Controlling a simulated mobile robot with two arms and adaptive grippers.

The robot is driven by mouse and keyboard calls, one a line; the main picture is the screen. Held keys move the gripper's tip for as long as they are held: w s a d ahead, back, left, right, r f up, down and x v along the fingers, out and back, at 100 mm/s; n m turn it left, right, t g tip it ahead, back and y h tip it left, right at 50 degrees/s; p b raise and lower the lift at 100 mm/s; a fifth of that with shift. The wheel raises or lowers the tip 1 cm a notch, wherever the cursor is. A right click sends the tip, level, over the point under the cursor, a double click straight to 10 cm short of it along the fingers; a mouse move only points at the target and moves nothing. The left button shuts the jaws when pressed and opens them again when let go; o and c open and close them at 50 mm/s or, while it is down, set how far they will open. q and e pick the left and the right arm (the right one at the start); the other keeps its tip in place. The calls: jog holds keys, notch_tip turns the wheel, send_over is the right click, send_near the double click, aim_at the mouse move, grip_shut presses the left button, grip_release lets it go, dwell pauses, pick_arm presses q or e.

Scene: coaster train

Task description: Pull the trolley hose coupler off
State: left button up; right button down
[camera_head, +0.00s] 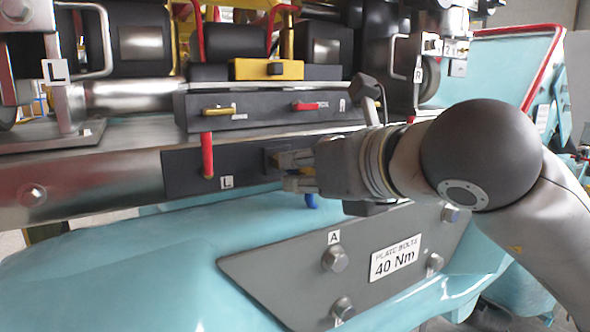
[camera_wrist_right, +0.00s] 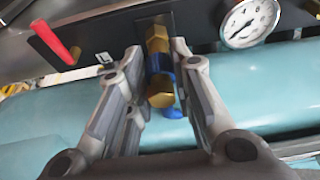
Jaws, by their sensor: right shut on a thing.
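The hose coupler (camera_wrist_right: 160,88), brass with a blue band, sits at a dark panel (camera_head: 200,170) on the trolley's side. My right gripper (camera_wrist_right: 158,52) is shut on it, one finger on each side. In the head view, my right gripper (camera_head: 287,168) reaches in from the right and covers most of the coupler. A blue piece (camera_head: 311,200) shows just under the fingers. I cannot tell whether the coupler is still seated on its fitting. My left gripper is not in view.
A red lever (camera_head: 207,155) stands left of the coupler, above an L label. A white dial gauge (camera_wrist_right: 249,22) is close on the right in the wrist view. Below are a turquoise body (camera_head: 130,270) and a grey bolted plate (camera_head: 290,265) marked 40 Nm.

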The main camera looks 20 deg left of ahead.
jog(key=shift+s+d+b, duration=0.15)
jog(key=shift+d+b, duration=0.05)
jog(key=shift+b, duration=0.1)
dwell(0.4)
jog(key=shift+s+d+b, duration=0.8)
jog(key=shift+s+d, duration=0.1)
jog(key=shift+d, duration=0.25)
jog(key=shift+s+d+b, duration=0.8)
jog(key=shift+s+d, duration=0.05)
jog(key=shift+d, duration=0.25)
